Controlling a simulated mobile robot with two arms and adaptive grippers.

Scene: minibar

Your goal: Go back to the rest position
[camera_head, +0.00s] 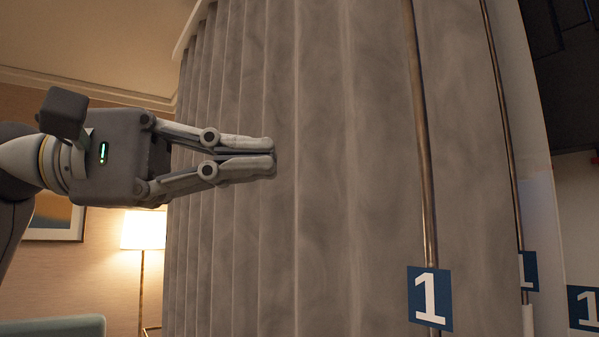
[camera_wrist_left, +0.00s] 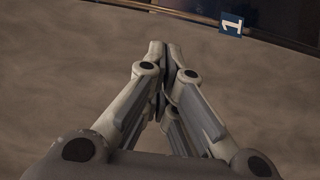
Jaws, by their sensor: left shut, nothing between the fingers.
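My left gripper (camera_head: 272,157) reaches in from the left in the head view, with its fingers closed together and nothing between them. It is in front of a tall grey fluted panel (camera_head: 330,120); I cannot tell how small the gap is. In the left wrist view the fingertips (camera_wrist_left: 168,48) also meet, with a grey-brown surface behind them. My right gripper is in neither view.
Thin metal rods (camera_head: 420,130) run down the panel's right part. Blue labels marked 1 (camera_head: 430,298) sit low at the right; one shows in the left wrist view (camera_wrist_left: 231,24). A lit lamp (camera_head: 143,229), a framed picture (camera_head: 56,218) and a teal seat (camera_head: 55,327) are at the left.

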